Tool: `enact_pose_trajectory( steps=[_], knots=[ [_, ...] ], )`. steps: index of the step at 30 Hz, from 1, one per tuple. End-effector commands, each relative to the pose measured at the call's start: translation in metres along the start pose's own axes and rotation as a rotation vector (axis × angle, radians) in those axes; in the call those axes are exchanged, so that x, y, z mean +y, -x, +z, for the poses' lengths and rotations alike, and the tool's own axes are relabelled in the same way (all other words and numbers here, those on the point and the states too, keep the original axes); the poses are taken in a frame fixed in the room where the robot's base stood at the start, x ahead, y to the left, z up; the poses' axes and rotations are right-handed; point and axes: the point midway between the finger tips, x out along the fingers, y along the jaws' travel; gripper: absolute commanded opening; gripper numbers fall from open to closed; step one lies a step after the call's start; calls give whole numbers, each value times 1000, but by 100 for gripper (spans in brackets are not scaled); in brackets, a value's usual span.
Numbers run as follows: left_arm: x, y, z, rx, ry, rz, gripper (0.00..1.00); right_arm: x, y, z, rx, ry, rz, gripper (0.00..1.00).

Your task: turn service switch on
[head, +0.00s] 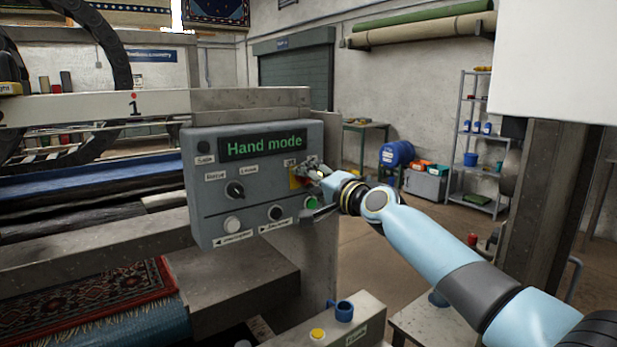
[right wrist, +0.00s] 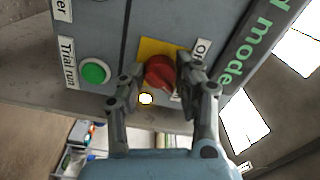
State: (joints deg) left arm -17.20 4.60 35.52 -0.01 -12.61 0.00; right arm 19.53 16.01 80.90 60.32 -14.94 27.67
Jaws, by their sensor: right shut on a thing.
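The service switch is a red rotary knob (right wrist: 160,73) on a yellow plate (right wrist: 148,46), with an "On" label (right wrist: 201,47) beside it in the right wrist view. My right gripper (right wrist: 158,82) has its two fingers on either side of the red knob and is shut on it. In the head view my right gripper (head: 308,170) is at the upper right of the grey control panel (head: 207,235) and covers most of the knob. The panel's display (head: 262,144) reads "Hand mode" in green. My left gripper is not in view.
A green button (right wrist: 95,71) labelled "Trial run" sits close to the knob. A black selector (head: 235,190), a white button (head: 232,223) and a black button (head: 275,213) are also on the panel. A box with a yellow button (head: 318,334) stands in front, below.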

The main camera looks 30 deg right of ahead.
Motion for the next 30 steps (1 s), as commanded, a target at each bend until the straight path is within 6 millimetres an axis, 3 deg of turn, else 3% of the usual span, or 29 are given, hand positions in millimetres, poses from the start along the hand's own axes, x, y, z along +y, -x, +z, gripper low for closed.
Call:
enact_pose_trajectory(
  steps=[9, 26, 27, 30],
  knots=[
    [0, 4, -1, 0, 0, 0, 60, 1, 0, 1, -1, -132, 3, 1],
    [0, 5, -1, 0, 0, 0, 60, 2, 0, 1, -1, -164, 3, 1],
    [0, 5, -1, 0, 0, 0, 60, 2, 0, 1, -1, -164, 3, 36],
    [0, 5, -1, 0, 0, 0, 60, 1, 0, 1, -1, -163, 3, 49]
  ],
)
